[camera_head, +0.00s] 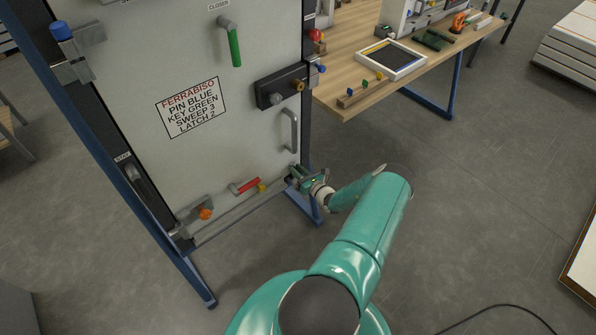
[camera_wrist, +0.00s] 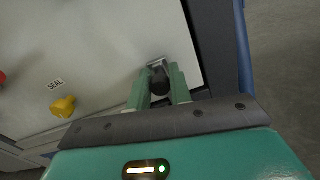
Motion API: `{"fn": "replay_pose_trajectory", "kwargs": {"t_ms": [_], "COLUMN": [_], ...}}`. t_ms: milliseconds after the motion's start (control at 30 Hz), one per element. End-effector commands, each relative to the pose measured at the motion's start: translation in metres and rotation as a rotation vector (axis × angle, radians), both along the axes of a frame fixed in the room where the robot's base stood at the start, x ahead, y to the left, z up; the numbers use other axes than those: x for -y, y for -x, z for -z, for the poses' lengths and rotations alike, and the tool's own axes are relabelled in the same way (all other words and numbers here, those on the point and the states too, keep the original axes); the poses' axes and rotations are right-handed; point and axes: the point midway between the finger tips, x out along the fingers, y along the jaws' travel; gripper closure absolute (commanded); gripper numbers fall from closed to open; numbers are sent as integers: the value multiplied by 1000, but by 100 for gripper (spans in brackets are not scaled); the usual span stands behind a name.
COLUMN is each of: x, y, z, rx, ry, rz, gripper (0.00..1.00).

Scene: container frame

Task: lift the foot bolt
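The foot bolt appears to be the dark round knob (camera_wrist: 160,82) on a bright metal bracket at the panel's lower right corner, seen in the wrist view. My gripper (camera_wrist: 160,75) has its two green fingers apart, one on each side of this knob. Whether the fingers touch the knob is too small to tell. In the head view my gripper (camera_head: 300,178) is at the lower right corner of the door panel and hides most of the bolt.
The grey door panel (camera_head: 150,60) carries a red handle (camera_head: 247,186), an orange knob (camera_head: 205,214), a yellow knob (camera_wrist: 63,107) by the SEAL label and a grab handle (camera_head: 289,130). A blue frame (camera_head: 110,170) surrounds it.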

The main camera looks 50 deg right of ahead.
Motion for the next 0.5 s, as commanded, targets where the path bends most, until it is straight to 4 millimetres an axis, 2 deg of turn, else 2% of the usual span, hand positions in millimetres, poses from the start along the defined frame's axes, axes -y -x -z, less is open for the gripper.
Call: {"fn": "replay_pose_trajectory", "kwargs": {"t_ms": [167,400,500], "x": [1,1,0], "y": [0,0,0], "z": [-2,-28,-32], "rx": [0,3,3], "ry": [1,1,1], "rz": [0,0,0], "gripper": [100,100,100]}}
